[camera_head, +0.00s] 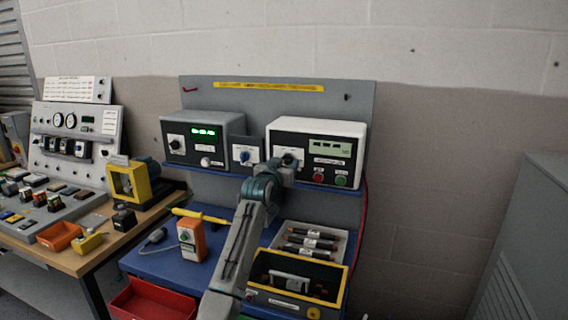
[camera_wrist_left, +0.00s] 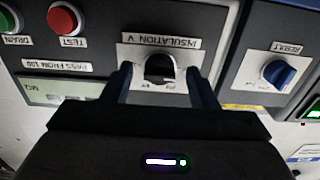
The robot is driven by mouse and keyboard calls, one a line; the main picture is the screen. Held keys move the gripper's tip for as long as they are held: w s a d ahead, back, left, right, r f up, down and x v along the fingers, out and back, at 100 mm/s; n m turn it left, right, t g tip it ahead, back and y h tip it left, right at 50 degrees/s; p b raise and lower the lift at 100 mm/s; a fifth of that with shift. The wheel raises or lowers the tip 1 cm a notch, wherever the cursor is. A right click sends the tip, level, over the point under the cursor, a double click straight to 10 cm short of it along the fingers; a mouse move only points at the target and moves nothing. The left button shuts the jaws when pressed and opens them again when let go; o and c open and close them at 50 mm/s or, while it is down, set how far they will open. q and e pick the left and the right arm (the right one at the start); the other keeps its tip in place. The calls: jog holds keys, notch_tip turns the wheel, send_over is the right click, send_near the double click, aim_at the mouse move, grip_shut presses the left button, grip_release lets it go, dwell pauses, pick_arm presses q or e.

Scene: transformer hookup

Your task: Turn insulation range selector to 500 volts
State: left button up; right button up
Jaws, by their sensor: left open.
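The insulation tester (camera_head: 340,151) is a white-topped box with a dark front, on the right of the blue shelf. In the left wrist view, which sees the panel upside down, its black selector knob (camera_wrist_left: 159,68) sits on a pale plate marked INSULATION V. My left gripper (camera_wrist_left: 159,76) is open, with one finger on each side of the knob. I cannot tell whether the fingers touch it. In the head view my left gripper (camera_head: 288,165) is at the panel's left part and covers most of the selector. The knob's volt marks are not readable. My right gripper is not in view.
A blue RESULT knob (camera_wrist_left: 279,74) is beside the tester. Red TEST (camera_wrist_left: 66,18) and green DRAIN (camera_wrist_left: 8,20) buttons are on the tester's panel. A second meter (camera_head: 196,138) stands left on the shelf. A yellow-rimmed box (camera_head: 290,300) and a tray of dark cylinders (camera_head: 338,232) lie below.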

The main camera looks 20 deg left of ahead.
pick_arm(q)
jog(key=shift+w, duration=0.1)
jog(key=c, duration=1)
jog(key=shift+o, duration=0.2)
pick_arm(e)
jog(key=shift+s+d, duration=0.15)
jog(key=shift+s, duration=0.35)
